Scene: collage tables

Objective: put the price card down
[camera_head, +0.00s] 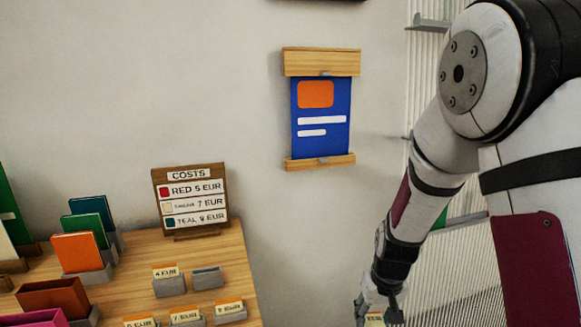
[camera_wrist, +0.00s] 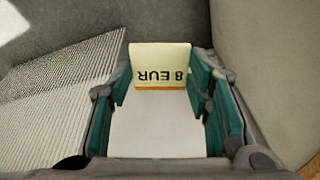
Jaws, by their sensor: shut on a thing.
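My gripper (camera_wrist: 160,88) is shut on a cream price card (camera_wrist: 160,58) with an orange edge. The card reads "8 EUR", upside down in the wrist view, and sits between the teal finger pads. In the head view my gripper (camera_head: 378,306) hangs low at the bottom edge, right of the wooden table (camera_head: 225,250) and clear of it. Only a small part of the held card (camera_head: 374,318) shows there. A grey card holder (camera_head: 207,278) on the table is empty. Beside it stands a holder with a "4 EUR" card (camera_head: 165,271).
More holders with cards (camera_head: 186,315) stand at the table's front. A costs board (camera_head: 190,200) lists red 5, a cream-marked line 7 and teal 8 EUR. Coloured card stacks (camera_head: 78,252) fill the left. A blue poster (camera_head: 320,118) hangs on the wall. A ribbed panel (camera_head: 455,270) is behind my arm.

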